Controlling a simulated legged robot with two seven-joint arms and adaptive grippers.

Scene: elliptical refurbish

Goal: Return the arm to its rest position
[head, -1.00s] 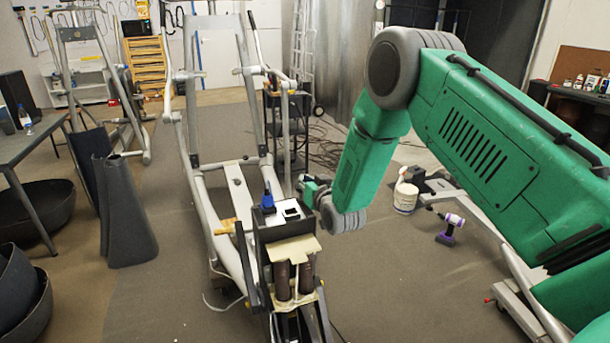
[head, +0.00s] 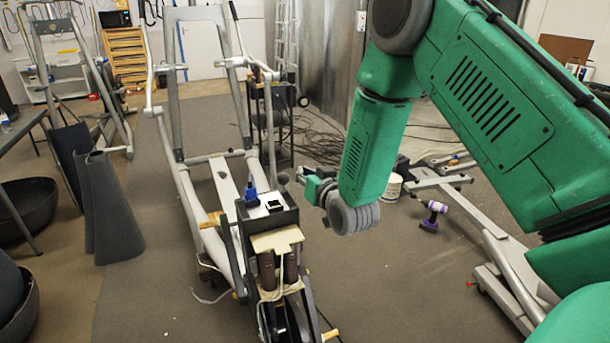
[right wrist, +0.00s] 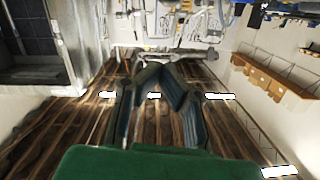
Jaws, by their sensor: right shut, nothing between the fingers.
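My green right arm comes in from the right in the head view and bends down at its elbow. My right gripper (head: 312,187) is small there, at the left of the arm's grey wrist, and appears beside and apart from the elliptical machine's console. In the right wrist view the dark fingers of the right gripper (right wrist: 158,72) come together at their tips with nothing between them. The elliptical machine (head: 222,180) stands in the middle, with a blue object (head: 252,190) on top of its console box (head: 268,222). My left gripper is not in view.
A purple and white drill (head: 433,216) and a white bucket (head: 393,187) are on the floor near the arm. Grey machine frames (head: 490,240) lie at the right. Dark curved covers (head: 108,215) stand at the left.

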